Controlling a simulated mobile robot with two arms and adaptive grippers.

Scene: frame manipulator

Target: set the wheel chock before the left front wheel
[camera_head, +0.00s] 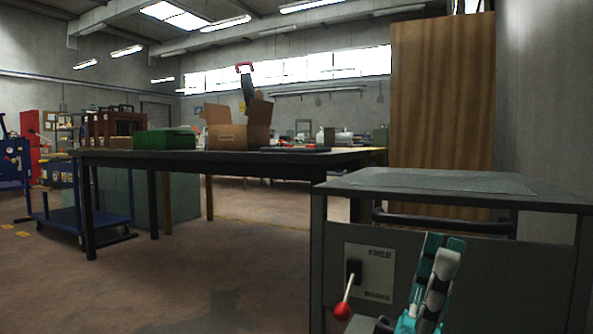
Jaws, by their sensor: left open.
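A grey cart (338,240) stands at the right front, with a flat top and a dark push bar. Its side panel carries a plate marked FREE and BRAKE with a red-knobbed lever (343,311), tilted toward the lower end. My left gripper (442,248) is teal and grey, open, and points up in front of the cart panel, right of the lever. I see nothing between its fingers. No wheel of this cart shows, and I cannot make out a wheel chock. My right gripper is not in view.
A long dark table (300,168) stands behind the cart, bearing a green case (165,139) and an open cardboard box (232,136). A blue trolley (65,222) stands at the left. The floor (190,285) left of the cart is clear.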

